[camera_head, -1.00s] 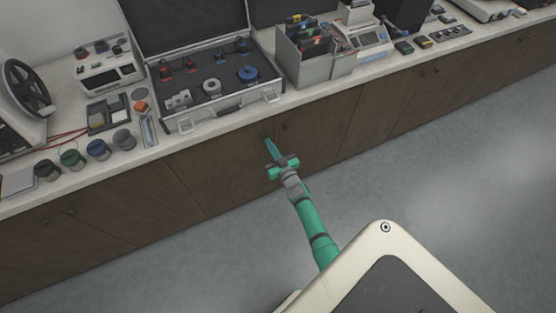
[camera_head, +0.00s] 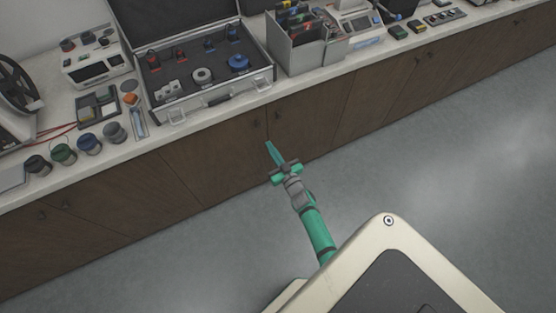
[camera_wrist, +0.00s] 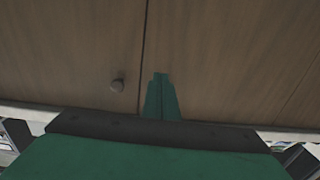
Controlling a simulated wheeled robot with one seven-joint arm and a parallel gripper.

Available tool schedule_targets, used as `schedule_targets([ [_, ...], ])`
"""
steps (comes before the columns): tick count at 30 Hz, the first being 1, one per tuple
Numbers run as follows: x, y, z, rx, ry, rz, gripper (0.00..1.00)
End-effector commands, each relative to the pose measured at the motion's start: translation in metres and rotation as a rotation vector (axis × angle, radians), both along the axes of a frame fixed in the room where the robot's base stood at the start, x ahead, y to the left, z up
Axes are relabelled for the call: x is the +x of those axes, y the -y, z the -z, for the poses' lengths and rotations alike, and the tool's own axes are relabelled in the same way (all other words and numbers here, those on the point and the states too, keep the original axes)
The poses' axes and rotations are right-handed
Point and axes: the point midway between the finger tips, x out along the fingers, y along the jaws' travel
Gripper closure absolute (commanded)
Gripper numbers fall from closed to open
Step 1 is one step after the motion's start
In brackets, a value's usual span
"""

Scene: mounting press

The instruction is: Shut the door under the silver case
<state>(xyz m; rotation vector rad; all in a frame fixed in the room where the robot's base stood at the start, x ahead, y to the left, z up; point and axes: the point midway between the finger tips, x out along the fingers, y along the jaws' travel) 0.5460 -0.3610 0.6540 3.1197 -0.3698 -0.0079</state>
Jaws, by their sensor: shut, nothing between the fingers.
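The silver case (camera_head: 212,108) stands open on the counter, with tools in its dark foam. Below it are brown wooden cabinet doors, one to the left (camera_head: 215,150) and one to the right (camera_head: 308,118) of a seam. Both look flush with the cabinet front, with a thin dark seam between them. My gripper (camera_head: 267,145) is shut and empty, its green fingers pointing at the door fronts near that seam. In the wrist view the shut fingers (camera_wrist: 161,80) lie beside the seam, with a round knob (camera_wrist: 117,86) to their left. I cannot tell whether the fingertips touch the wood.
The white countertop (camera_head: 155,140) overhangs just above the doors. It carries several jars (camera_head: 90,145), a grey bin with folders (camera_head: 298,48) and small devices. The grey floor (camera_head: 420,150) to the right is clear.

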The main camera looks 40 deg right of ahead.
Motion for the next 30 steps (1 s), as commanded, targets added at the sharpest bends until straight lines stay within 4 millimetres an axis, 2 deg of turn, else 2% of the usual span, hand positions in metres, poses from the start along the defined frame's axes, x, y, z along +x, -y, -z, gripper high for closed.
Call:
schedule_targets([
  [15,-0.050,-0.011,0.000,-0.001,-0.001,0.005,1.00],
  [21,-0.058,-0.014,0.000,0.001,0.000,0.005,1.00],
  [30,-0.058,-0.014,0.001,0.001,0.000,0.004,1.00],
])
